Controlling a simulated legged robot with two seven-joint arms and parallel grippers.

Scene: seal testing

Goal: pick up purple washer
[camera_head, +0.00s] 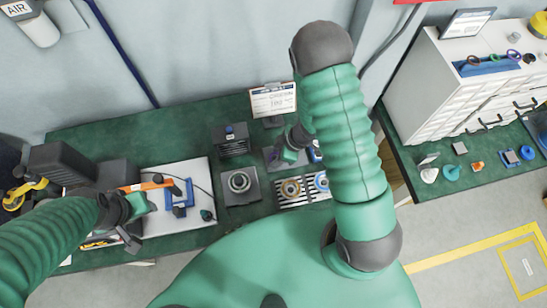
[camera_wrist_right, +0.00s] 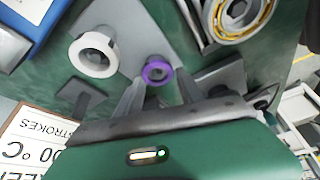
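The purple washer (camera_wrist_right: 157,72) is a small ring with a dark centre. In the right wrist view it lies at the edge of a grey plate (camera_wrist_right: 125,32), just ahead of my right gripper (camera_wrist_right: 158,88). The two grey fingers are spread on either side of it with a gap; I cannot tell whether they touch it.
A white ring (camera_wrist_right: 93,56) sits beside the purple washer on the grey plate. A large bearing (camera_wrist_right: 237,14) is close on the right. A sign (camera_head: 273,100) stands behind my right gripper. A white mat (camera_head: 193,229) with a blue frame lies left.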

